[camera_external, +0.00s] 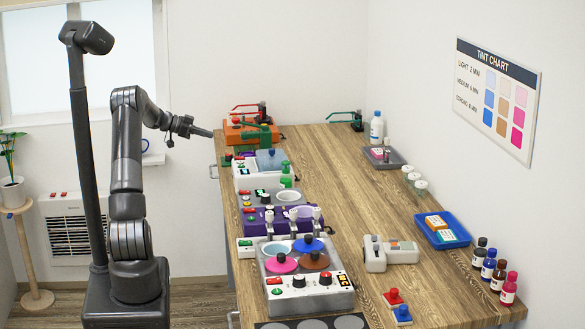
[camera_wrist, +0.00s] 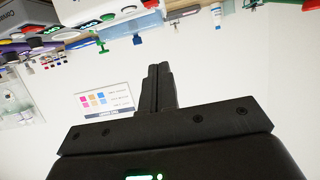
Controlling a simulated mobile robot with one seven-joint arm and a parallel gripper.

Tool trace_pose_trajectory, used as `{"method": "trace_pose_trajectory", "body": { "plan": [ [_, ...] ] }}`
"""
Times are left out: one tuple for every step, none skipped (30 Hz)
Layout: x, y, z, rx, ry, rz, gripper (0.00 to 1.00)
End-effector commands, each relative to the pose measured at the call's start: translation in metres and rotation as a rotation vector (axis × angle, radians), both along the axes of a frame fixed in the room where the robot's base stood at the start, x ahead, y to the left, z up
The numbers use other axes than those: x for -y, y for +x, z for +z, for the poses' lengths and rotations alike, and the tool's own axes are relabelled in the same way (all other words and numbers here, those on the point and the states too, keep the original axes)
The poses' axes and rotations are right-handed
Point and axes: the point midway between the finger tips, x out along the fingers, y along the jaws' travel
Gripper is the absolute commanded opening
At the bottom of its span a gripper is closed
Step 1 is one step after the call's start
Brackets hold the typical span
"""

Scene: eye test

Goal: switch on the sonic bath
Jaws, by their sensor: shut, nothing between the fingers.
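No label reading sonic bath is legible, so I cannot tell which unit it is. Candidates along the bench's left side are a white unit (camera_external: 245,182) with a green display and a bluish lid, and a purple unit (camera_external: 256,222) with an oval basin and small controls on its front panel. My gripper (camera_external: 210,133) is shut and empty, level and pointing right, near the bench's far left corner by the orange machine. In the wrist view my closed fingers (camera_wrist: 159,70) touch nothing. There a white unit with a green display (camera_wrist: 81,17) shows at the top, cut off.
An orange machine (camera_external: 236,134) stands at the far left corner. A grey unit with coloured lids (camera_external: 336,299) stands at the near left. A blue tray (camera_external: 462,240), bottles (camera_external: 497,276) and a grey-white device (camera_external: 375,260) lie right. The bench middle (camera_external: 350,200) is clear.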

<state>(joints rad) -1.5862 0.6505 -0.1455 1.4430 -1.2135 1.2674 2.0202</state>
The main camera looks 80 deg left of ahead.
Motion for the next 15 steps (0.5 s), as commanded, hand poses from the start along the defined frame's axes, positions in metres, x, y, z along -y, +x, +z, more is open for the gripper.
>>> {"method": "trace_pose_trajectory", "body": {
  "plan": [
    [0.000, 0.000, 0.000, 0.000, 0.000, 0.000, 0.00],
    [0.000, 0.001, 0.000, -0.001, 0.000, 0.000, 0.00],
    [0.000, 0.002, -0.001, -0.001, 0.000, -0.001, 0.00],
    [0.000, 0.003, -0.001, -0.001, -0.001, -0.001, 0.00],
    [0.000, 0.005, -0.002, -0.001, -0.001, -0.001, 0.00],
    [0.000, 0.009, -0.003, -0.001, -0.002, -0.002, 0.00],
    [0.000, 0.012, -0.005, -0.001, -0.002, -0.002, 0.00],
    [0.001, 0.016, -0.006, 0.000, -0.002, -0.002, 0.00],
    [0.001, 0.022, -0.008, 0.000, -0.002, -0.003, 0.00],
    [0.001, 0.027, -0.011, 0.000, -0.003, -0.003, 0.00],
    [0.001, 0.033, -0.013, -0.001, -0.002, -0.002, 0.00],
    [0.001, 0.041, -0.016, -0.001, -0.002, -0.003, 0.00],
    [0.001, 0.047, -0.018, -0.001, -0.003, -0.004, 0.00],
    [0.001, 0.053, -0.021, -0.002, -0.003, -0.003, 0.00],
    [0.001, 0.062, -0.024, -0.001, -0.004, -0.004, 0.00]
  ]
}}
